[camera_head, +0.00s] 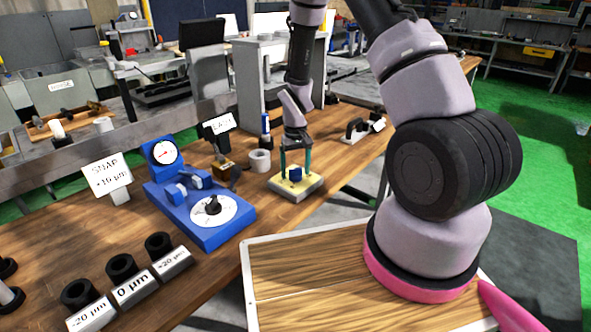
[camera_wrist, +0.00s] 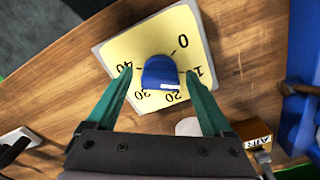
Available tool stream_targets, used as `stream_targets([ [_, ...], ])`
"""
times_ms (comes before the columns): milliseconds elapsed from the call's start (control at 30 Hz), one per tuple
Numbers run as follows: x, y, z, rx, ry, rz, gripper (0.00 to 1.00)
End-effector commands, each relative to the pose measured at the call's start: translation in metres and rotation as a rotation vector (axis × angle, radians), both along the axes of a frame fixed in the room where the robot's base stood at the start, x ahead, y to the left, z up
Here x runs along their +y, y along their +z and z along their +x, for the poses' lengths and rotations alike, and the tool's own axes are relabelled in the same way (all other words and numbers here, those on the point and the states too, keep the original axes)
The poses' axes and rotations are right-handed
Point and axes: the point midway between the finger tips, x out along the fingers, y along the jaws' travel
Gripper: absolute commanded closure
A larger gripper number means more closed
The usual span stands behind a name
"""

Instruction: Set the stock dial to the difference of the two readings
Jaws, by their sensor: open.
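The stock dial is a pale yellow plate (camera_head: 311,184) with a blue knob (camera_head: 295,174), on the bench below my gripper (camera_head: 295,171). In the wrist view the plate (camera_wrist: 112,47) carries numbers from 0 to 40. A small white mark shows on the lower right of the knob (camera_wrist: 158,70). My gripper (camera_wrist: 158,73) is open, its green fingers on either side of the knob; contact cannot be told. A white sign (camera_head: 107,174) reads SNAP +16 µm. A blue gauge stand (camera_head: 215,232) has a round dial (camera_head: 164,152), too small to read.
Black rings sit on blocks labelled -20 (camera_head: 91,315), 0 (camera_head: 133,288) and +20 µm (camera_head: 173,263). A grey ring (camera_head: 260,161) stands left of the stock dial. A black clamp-like tool (camera_head: 355,129) lies to its right. Some wooden benchtop (camera_head: 332,160) around the plate is bare.

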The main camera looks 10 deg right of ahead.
Motion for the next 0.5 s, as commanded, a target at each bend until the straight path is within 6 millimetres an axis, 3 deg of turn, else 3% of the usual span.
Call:
stream_targets([
  [167, 0.0, 0.019, 0.001, -0.003, 0.0, 0.0, 0.15],
  [500, 0.0, 0.085, 0.001, -0.004, 0.001, 0.0, 0.15],
])
